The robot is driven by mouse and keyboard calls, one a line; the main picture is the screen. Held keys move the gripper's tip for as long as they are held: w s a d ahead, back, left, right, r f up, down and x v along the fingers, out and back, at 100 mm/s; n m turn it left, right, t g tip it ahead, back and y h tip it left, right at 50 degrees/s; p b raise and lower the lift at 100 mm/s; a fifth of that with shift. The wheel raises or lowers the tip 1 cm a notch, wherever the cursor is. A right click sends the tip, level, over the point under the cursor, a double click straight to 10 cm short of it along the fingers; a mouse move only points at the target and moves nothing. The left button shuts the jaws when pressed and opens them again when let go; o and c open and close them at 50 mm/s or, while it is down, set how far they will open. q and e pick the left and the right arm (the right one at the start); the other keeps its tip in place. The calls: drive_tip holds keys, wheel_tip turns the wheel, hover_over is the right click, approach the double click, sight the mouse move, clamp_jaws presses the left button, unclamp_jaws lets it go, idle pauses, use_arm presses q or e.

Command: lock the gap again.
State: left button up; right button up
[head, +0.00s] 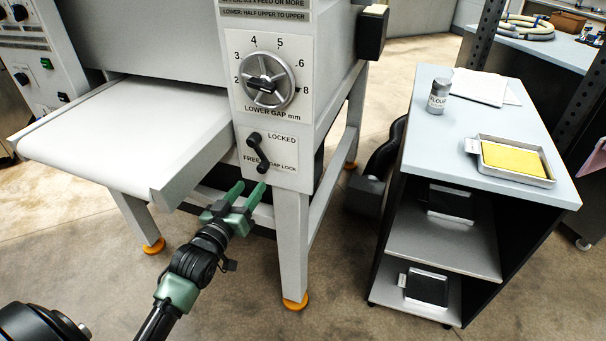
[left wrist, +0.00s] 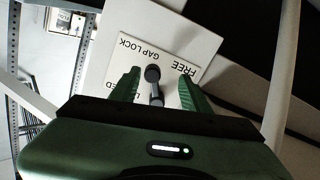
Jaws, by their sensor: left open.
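The gap lock is a short black lever (head: 258,153) with a rounded knob at each end, on a white plate (head: 284,141) low on the sheeter's front post. LOCKED is printed above and FREE at lower left; the lever's lower end lies beside the word FREE. My left gripper (head: 247,189) is open and empty, just below and in front of the plate, fingers pointing at it. In the left wrist view the plate appears upside down, and the lever (left wrist: 154,86) shows between the two green fingers, with no clear contact. My right gripper is not in view.
The lower gap dial (head: 266,82) is above the lock. The white feed table (head: 125,135) juts out left of it, above my arm. A cart (head: 478,125) with a flour shaker (head: 438,95) and a yellow-filled tray (head: 515,160) stands right.

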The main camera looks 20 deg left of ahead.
sight(260, 170)
use_arm(q)
drive_tip(key=shift+w+d+r, duration=0.25)
drive_tip(key=shift+w+r, duration=0.4)
drive_tip(key=shift+r, duration=0.25)
drive_tip(key=w, duration=0.5)
drive_tip(key=shift+w+a+f, duration=0.1)
drive_tip(key=shift+w+a, duration=0.05)
drive_tip(key=shift+a, duration=0.1)
drive_tip(key=shift+w+p, duration=0.3)
drive_tip(key=shift+w, duration=0.45)
clamp_jaws()
drive_tip(key=shift+f, duration=0.1)
